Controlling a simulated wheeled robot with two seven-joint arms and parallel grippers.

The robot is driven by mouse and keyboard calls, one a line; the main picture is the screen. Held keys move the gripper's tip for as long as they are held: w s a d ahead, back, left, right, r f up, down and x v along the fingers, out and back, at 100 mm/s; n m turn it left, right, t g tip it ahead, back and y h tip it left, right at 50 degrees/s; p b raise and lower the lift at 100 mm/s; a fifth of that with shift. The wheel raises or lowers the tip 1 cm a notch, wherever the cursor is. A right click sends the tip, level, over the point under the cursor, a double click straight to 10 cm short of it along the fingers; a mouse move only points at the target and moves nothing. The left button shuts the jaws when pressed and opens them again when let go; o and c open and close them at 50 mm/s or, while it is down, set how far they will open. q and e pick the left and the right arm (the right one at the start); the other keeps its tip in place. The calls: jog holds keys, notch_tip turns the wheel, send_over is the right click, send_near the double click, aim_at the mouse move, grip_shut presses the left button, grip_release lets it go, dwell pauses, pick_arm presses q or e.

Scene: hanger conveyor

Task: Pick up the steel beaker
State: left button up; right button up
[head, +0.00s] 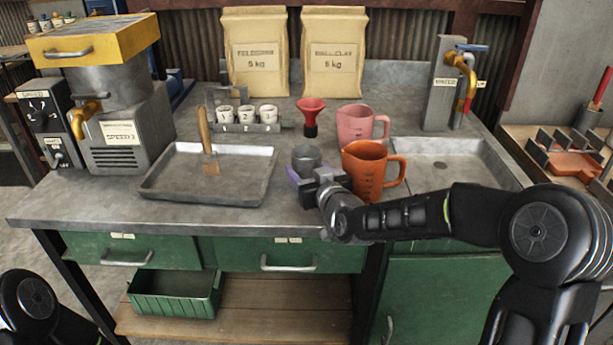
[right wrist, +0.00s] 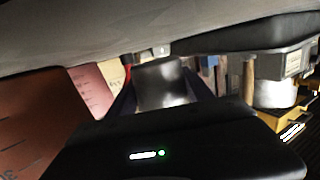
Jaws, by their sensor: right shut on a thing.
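The steel beaker (head: 306,157) is a small grey metal cup near the front middle of the counter, left of the orange jug. My right gripper (head: 308,174) reaches it from the front right and is shut on it. In the right wrist view the shiny beaker (right wrist: 162,84) sits between the two dark fingers. The gripper hides its lower part in the head view, so I cannot tell whether it touches the counter. Only a piece of my left arm shows at the lower left; the left gripper is out of view.
The orange jug (head: 369,172) stands close right of the gripper, with the pink jug (head: 354,127) behind it. A red funnel (head: 311,108) stands behind the beaker. A metal tray (head: 168,190) with a wooden-handled tool lies left. A sink basin (head: 440,176) is right.

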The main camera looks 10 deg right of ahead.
notch_tip(320, 180, up, 16)
jog(key=p, duration=0.2)
dwell(0.7)
